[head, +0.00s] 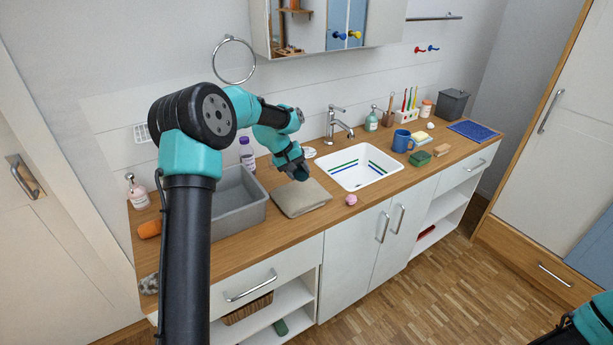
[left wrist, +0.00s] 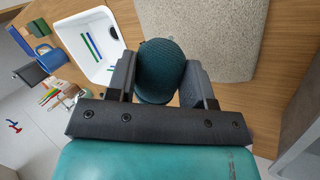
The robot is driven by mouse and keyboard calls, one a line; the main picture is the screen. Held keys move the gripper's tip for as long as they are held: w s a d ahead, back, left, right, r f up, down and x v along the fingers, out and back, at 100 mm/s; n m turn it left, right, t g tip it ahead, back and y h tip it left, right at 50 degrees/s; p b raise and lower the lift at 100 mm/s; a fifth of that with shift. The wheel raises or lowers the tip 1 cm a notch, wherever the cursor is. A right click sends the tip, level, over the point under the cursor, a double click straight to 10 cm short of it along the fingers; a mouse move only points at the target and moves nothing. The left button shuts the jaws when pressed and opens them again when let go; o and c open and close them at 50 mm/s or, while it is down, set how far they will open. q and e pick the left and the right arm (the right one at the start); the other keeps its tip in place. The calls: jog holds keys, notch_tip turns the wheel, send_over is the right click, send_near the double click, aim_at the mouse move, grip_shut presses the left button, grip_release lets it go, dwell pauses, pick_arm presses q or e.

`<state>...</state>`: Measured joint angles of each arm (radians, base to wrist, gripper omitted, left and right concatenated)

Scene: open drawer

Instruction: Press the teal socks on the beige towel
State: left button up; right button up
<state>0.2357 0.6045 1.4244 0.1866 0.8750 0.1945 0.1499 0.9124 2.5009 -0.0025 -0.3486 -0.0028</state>
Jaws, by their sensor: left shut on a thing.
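The teal socks (left wrist: 160,65) are a dark teal rolled bundle between the fingers of my left gripper (head: 300,174). In the left wrist view the gripper (left wrist: 160,80) is shut on them, one finger at each side. The beige towel (head: 302,203) lies folded flat on the wooden counter, and it also shows in the left wrist view (left wrist: 225,35). In the head view the gripper and socks are over the towel's back part. I cannot tell whether the socks touch the towel. My right gripper is not in view; only part of my right arm shows at the bottom right.
A grey bin (head: 236,217) stands left of the towel. A white sink (head: 362,176) is to its right, and a pink ball (head: 351,199) lies near the front edge. A purple bottle (head: 247,155) stands behind. A blue mug (head: 402,141) is farther right.

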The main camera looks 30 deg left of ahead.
pick_arm(q)
jog(key=shift+f, duration=0.1)
send_over(307, 195)
jog(key=s+a, duration=0.2)
jog(key=a, duration=0.1)
jog(key=shift+w+d+f, duration=0.15)
jog(key=shift+f, duration=1.3)
jog(key=shift+w+d+f, duration=0.1)
jog(key=shift+f, duration=1.3)
jog(key=o, duration=0.4)
jog(key=c, duration=0.4)
